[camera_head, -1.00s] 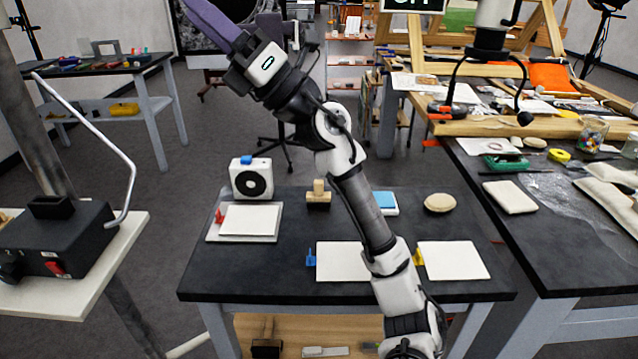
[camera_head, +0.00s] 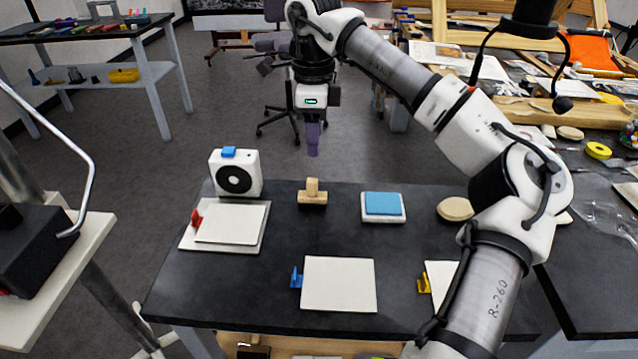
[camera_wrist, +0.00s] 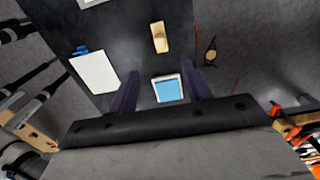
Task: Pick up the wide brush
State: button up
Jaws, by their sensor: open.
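A small wooden piece with an upright handle and a dark lower edge, which may be the wide brush (camera_head: 312,193), stands at the back middle of the black table. In the wrist view it is a tan block (camera_wrist: 160,37) ahead of the fingers. My gripper (camera_head: 313,150) points down with purple fingers, and in the head view shows just above the wooden piece in the picture, apart from it. In the wrist view my gripper (camera_wrist: 160,70) has its fingers wide apart with nothing held; a blue pad shows between them.
The blue pad (camera_head: 383,205) lies right of the wooden piece; a white box with a black disc (camera_head: 235,173) stands left. White cards (camera_head: 339,285) with coloured clips lie nearer. A round tan pad (camera_head: 455,209) is at right. Bare black table surrounds the wooden piece.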

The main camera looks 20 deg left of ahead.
aim_at(312, 180)
notch_tip(312, 180, down, 8)
jog(key=shift+s+f+p, duration=0.1)
jog(key=shift+s+p, duration=0.05)
jog(key=shift+p, duration=0.3)
jog(key=shift+a+f+p, duration=0.15)
jog(key=shift+f+p, duration=0.3)
jog(key=shift+f, duration=0.9)
jog(key=shift+a+f+p, duration=0.15)
jog(key=shift+f+p, duration=0.3)
jog(key=shift+f, duration=0.9)
jog(key=shift+w, duration=0.2)
grip_shut()
jog(key=shift+r, duration=0.1)
notch_tip(312, 180, up, 20)
jog(key=b, duration=0.2)
jog(key=c, duration=0.7)
grip_release()
jog(key=shift+c, duration=1.3)
